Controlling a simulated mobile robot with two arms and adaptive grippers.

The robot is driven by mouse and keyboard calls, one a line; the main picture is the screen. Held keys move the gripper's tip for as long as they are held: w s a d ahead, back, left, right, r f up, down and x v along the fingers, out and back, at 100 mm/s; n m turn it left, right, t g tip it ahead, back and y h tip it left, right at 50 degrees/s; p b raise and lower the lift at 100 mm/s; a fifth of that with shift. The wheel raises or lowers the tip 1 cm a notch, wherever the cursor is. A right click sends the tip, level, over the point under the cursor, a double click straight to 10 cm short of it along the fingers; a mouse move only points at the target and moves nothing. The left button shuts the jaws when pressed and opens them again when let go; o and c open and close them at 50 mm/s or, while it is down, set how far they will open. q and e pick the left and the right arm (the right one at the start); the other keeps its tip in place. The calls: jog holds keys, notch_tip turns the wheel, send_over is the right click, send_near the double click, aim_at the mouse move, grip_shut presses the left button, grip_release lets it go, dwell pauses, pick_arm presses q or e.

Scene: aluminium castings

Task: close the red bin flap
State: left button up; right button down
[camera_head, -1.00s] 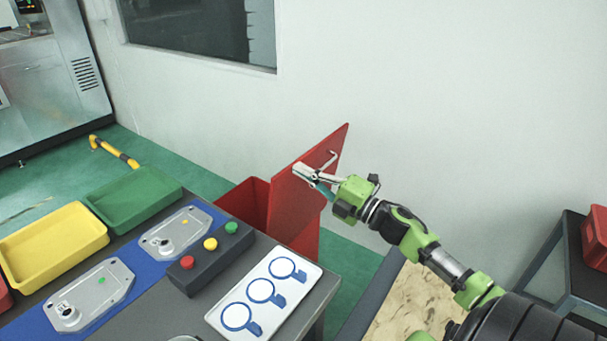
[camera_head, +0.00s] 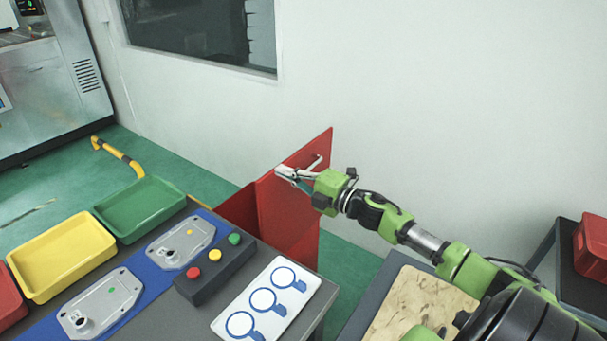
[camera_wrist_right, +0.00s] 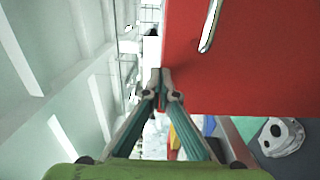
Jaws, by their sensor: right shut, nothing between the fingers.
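The red bin (camera_head: 240,208) stands on the floor behind the table's far right corner. Its red flap (camera_head: 279,218) is swung up and open, standing steeply at the bin's right side, with a pale bar handle (camera_head: 316,162) near its upper edge. My right gripper (camera_head: 281,172) is shut and empty, with its fingertips at the flap's face, left of the handle. In the right wrist view the shut fingertips (camera_wrist_right: 163,76) lie at the edge of the red flap (camera_wrist_right: 245,75); I cannot tell whether they touch it. My left gripper is out of view.
The table holds a yellow tray (camera_head: 62,254), a green tray (camera_head: 139,208), metal castings on a blue mat, a dark button box (camera_head: 213,270) and a white card with ring symbols (camera_head: 266,299). A wall stands behind the bin. A dark rack with a red box (camera_head: 592,250) is at the right.

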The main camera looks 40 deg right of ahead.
pick_arm(q)
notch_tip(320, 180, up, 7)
jog(key=p, duration=0.6)
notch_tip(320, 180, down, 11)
jog(key=b, duration=1.1)
pick_arm(e)
jog(key=w+a+f+g, duration=0.1)
jog(key=w+a+f, duration=0.1)
jog(key=w, duration=1)
jog(key=w+a+f+g, duration=0.1)
jog(key=w+a+f, duration=0.2)
jog(key=w, duration=0.9)
jog(key=shift+a+f+g+h, duration=0.2)
jog(key=shift+a+g+h, duration=0.2)
jog(key=shift+a, duration=0.6)
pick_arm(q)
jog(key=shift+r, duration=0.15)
pick_arm(e)
jog(key=shift+r, duration=0.1)
pick_arm(q)
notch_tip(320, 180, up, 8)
jog(key=p, duration=0.8)
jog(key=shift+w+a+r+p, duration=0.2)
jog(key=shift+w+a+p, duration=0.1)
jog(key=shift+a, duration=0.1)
pick_arm(e)
notch_tip(320, 180, up, 14)
